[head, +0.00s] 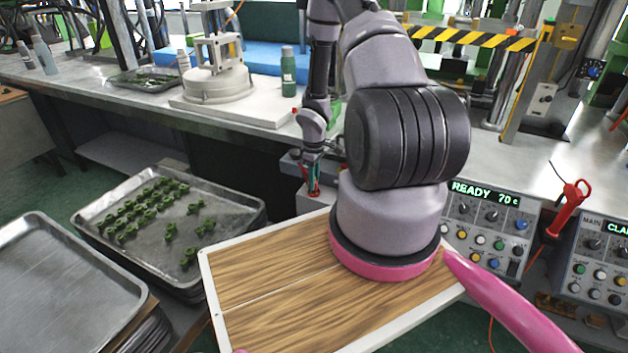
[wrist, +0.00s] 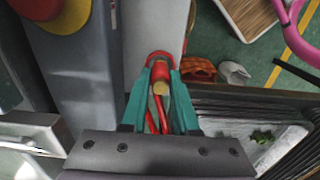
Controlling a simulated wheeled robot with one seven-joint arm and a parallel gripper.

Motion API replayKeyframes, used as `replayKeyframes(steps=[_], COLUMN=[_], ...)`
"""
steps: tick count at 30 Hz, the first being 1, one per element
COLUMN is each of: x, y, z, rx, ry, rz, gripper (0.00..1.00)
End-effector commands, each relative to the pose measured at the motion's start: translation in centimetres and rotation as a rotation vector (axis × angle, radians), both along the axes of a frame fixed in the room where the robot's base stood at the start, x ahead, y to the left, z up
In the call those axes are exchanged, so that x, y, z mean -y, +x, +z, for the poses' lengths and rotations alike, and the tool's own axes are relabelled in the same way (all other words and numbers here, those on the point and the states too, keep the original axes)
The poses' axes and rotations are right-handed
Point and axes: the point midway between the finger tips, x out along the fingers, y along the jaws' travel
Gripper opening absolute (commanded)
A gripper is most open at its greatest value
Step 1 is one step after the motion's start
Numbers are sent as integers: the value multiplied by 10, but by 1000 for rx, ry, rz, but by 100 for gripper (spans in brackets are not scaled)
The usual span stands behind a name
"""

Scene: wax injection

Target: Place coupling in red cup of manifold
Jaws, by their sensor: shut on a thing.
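My gripper (wrist: 160,82) has teal fingers and is shut on a small part, which I take to be the coupling (wrist: 160,89). A red ring, apparently the red cup (wrist: 160,54), lies right at the fingertips on a pale grey block, apparently the manifold (wrist: 152,22). I cannot tell whether the coupling is inside the cup or only over it. In the head view my gripper (head: 312,178) is small, pointing down at the grey block (head: 312,203) beside the bench; the coupling is not distinct there.
A tray (head: 92,222) of green parts and an empty metal tray (head: 60,285) stand at left. A wooden-topped board (head: 270,305) is in front. Control boxes (head: 487,230) stand at right. In the wrist view, a red-and-yellow button (wrist: 62,12) is at upper left.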

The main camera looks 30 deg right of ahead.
Motion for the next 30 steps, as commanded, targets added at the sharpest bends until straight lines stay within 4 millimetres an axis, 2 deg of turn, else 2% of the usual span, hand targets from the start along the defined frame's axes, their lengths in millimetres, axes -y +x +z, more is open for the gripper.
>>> replayKeyframes(steps=[1,3,12,16,20,30], x=[0,0,0,0,1,1], y=[0,0,0,0,1,0], z=[-1,-1,-1,7,29,99], rx=[0,0,0,0,3,2], ry=[0,0,0,0,0,-1], rz=[0,0,0,-1,-3,-2], gripper=[32,58,58,58,58,58])
